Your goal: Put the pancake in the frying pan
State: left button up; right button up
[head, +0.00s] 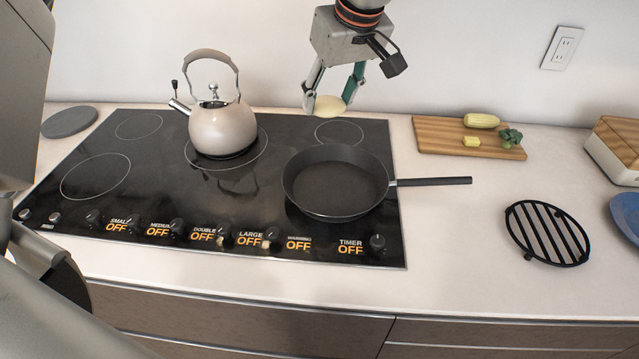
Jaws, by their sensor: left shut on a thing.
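My right gripper is not in view.
A beige kettle (221,128) stands on the black cooktop (150,195), left of the pan. At right are a cutting board (445,137) with corn and broccoli, a black trivet (546,232), a blue plate (628,212) and a bread box (617,150). Counter right of the cooktop is partly free.

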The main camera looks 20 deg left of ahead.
aim_at(321, 185)
pick_arm(q)
jog(key=shift+s+a, duration=0.35)
jog(key=shift+s, duration=0.05)
jog(key=shift+n, duration=0.3)
notch_tip(321, 185, down, 20)
jog(key=shift+r+b, duration=0.15)
jog(key=shift+b, duration=0.15)
jog(key=o, duration=1.1)
jog(key=shift+d+r, duration=0.15)
jog(key=shift+r, duration=0.1)
jog(key=v, duration=1.1)
jog(key=shift+s+d+r, duration=0.1)
jog(key=shift+r, duration=0.15)
